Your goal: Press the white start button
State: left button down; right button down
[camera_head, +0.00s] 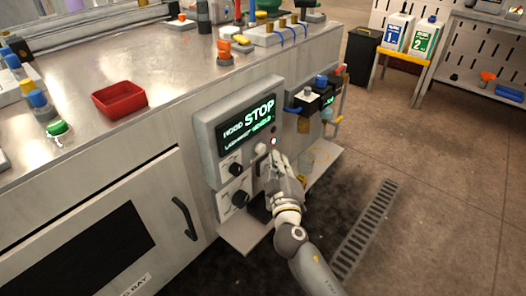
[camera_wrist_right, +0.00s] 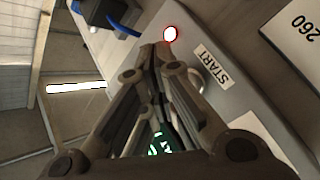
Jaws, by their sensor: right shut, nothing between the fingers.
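The control panel (camera_head: 207,133) is a grey box on the front of the bench, with a dark display showing "STOP" in green. A round white button (camera_head: 261,148) sits below the display. In the right wrist view, a START label (camera_wrist_right: 213,68) is beside a pale round button (camera_wrist_right: 200,80), partly hidden by my finger. My right gripper (camera_head: 275,158) is shut and empty, just right of the white button in the head view. In the wrist view its fingertips (camera_wrist_right: 155,50) are close to the panel; I cannot tell if they touch it. My left gripper is not in view.
A small red-ringed light (camera_wrist_right: 170,34) glows near my fingertips. Two black knobs (camera_head: 238,198) are lower on the panel. A red tray (camera_head: 120,99) and small coloured parts are on the bench. A small shelf (camera_head: 245,236) juts out below.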

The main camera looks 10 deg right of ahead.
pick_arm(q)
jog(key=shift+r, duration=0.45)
pick_arm(e)
jog(key=shift+w+a, duration=0.25)
jog(key=shift+w, duration=0.1)
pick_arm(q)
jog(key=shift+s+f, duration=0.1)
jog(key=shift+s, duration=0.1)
pick_arm(e)
jog(key=shift+w+a, duration=0.1)
dwell(0.7)
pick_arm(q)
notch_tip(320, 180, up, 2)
pick_arm(e)
jog(key=shift+w+a, duration=0.15)
jog(key=shift+w, duration=0.05)
pick_arm(q)
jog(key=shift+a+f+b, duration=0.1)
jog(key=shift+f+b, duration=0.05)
jog(key=shift+b, duration=0.15)
pick_arm(e)
jog(key=shift+w+a, duration=0.1)
